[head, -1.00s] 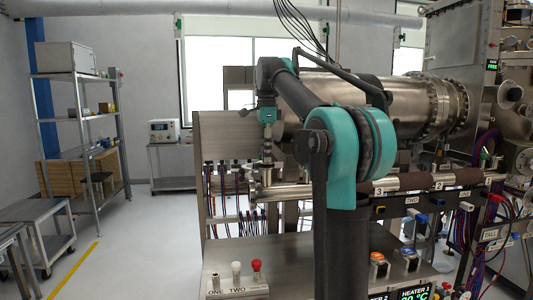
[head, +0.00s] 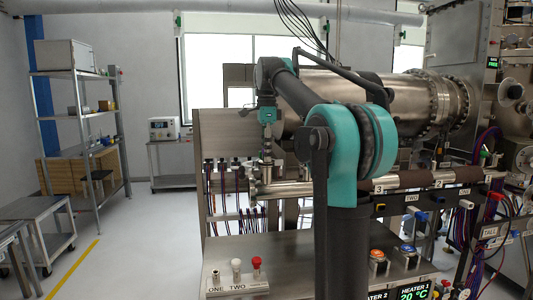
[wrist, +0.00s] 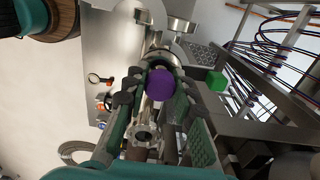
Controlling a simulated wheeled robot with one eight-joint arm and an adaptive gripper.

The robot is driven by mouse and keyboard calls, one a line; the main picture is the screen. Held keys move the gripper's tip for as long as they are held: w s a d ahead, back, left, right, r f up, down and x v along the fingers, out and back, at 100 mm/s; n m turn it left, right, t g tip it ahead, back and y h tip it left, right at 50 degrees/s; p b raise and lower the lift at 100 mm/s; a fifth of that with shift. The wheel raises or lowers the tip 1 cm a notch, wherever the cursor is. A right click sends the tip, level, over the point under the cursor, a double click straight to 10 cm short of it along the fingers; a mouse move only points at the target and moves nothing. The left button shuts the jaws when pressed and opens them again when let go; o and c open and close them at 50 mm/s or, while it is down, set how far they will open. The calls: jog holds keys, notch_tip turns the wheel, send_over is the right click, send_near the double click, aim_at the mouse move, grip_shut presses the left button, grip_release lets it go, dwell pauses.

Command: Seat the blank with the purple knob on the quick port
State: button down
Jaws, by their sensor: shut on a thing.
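The purple knob (wrist: 160,84) of the blank shows in the wrist view between the fingers of my gripper (wrist: 156,92), which is shut on the blank. The fingers and knob hide most of the blank. Metal tubing with a bolted flange (wrist: 146,134) shows behind and beside the knob; I cannot tell whether the blank touches a port. In the head view my gripper (head: 267,150) points down just above the left end of a horizontal metal pipe (head: 288,189). The purple knob cannot be made out there. I cannot clearly identify the quick port.
A small holder (head: 238,288) marked ONE and TWO stands on the front bench with a white knob (head: 236,264) and a red knob (head: 257,262). Cables hang below the pipe. A green block (wrist: 217,81) is beside my gripper. Floor at left is open.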

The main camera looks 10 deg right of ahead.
jog(key=shift+f, duration=0.15)
jog(key=c, duration=1.2)
grip_release()
jog(key=shift+o, duration=0.2)
jog(key=shift+r, duration=3.55)
